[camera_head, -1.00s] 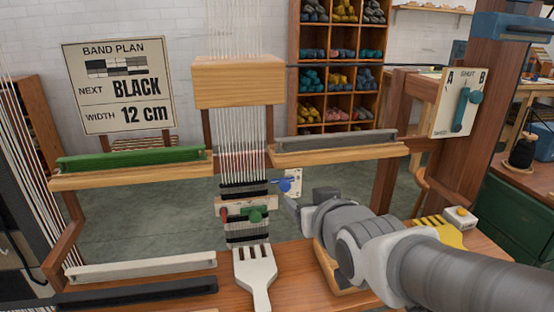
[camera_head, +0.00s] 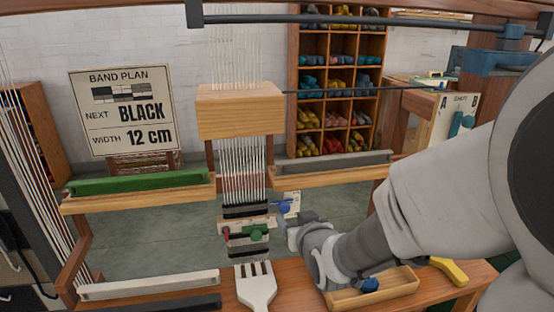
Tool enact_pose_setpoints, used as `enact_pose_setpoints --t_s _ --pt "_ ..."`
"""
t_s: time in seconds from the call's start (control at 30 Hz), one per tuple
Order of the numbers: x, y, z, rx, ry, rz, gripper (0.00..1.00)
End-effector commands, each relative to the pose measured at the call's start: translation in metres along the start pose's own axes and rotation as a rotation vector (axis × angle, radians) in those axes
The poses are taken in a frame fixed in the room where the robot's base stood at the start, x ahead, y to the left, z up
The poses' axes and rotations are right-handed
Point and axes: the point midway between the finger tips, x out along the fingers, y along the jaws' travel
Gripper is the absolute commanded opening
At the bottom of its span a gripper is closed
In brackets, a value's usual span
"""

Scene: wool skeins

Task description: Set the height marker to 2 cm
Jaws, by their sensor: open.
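A blue marker (camera_head: 284,207) sits in front of a small white card (camera_head: 293,201) at the right edge of the woven band. I take this marker to be the height marker, but its scale is too small to read. My gripper (camera_head: 291,224) is just right of and slightly below the blue marker, pointing left towards the band. It is open, with nothing visible between its jaws. I cannot tell whether it touches the marker. A green knob (camera_head: 256,235) and a small red one (camera_head: 226,233) sit on a pale wooden bar across the striped band (camera_head: 246,212).
A white beater fork (camera_head: 256,285) stands below the band. A wooden tray (camera_head: 385,288) with a blue item (camera_head: 369,285) lies under my arm. A grey shuttle (camera_head: 333,162) and a green shuttle (camera_head: 140,182) rest on ledges. A sign (camera_head: 124,113) reads "BLACK" and "12 cm".

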Motion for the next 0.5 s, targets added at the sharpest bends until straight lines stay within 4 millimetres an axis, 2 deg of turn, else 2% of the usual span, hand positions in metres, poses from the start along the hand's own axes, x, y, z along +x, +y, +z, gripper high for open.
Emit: enact_pose_setpoints --t_s 0.17,0.23,0.5 --pt "0.002 0.001 -0.002 0.001 -0.006 0.003 0.66" --pt "0.017 0.001 0.004 0.001 -0.002 0.003 0.66" --pt "0.065 0.001 0.004 0.001 -0.001 0.003 0.66"
